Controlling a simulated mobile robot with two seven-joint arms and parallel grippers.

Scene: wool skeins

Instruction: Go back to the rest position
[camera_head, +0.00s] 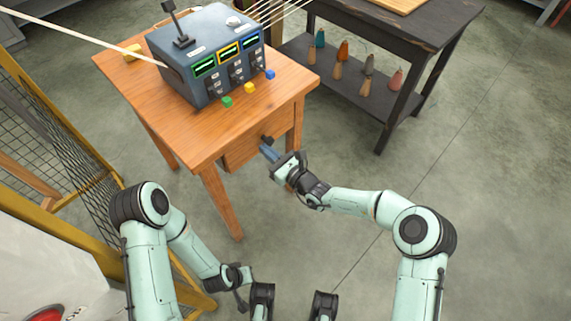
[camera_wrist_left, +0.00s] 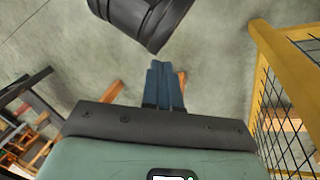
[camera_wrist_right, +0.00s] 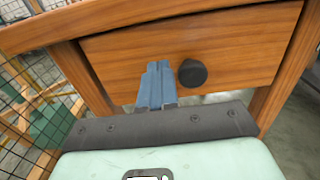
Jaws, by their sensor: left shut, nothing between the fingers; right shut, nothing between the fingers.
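My right gripper (camera_head: 269,152) is out in front of the wooden table's drawer (camera_head: 243,152). In the right wrist view its blue fingers (camera_wrist_right: 157,78) are together and empty, just left of the dark round drawer knob (camera_wrist_right: 192,73). The fingers do not grip the knob; whether they touch the drawer front I cannot tell. The drawer front looks closed within the table frame. My left arm is folded low and close to my body at the lower left. In the left wrist view the left gripper (camera_wrist_left: 166,80) is shut and empty over the floor, near a dark part of my own body.
A grey control box (camera_head: 205,60) with levers stands on the table (camera_head: 285,85), with small coloured blocks before it. A dark shelf table (camera_head: 400,30) holds several cone-shaped items. A yellow-framed mesh fence (camera_head: 60,130) stands at the left. The floor at right is clear.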

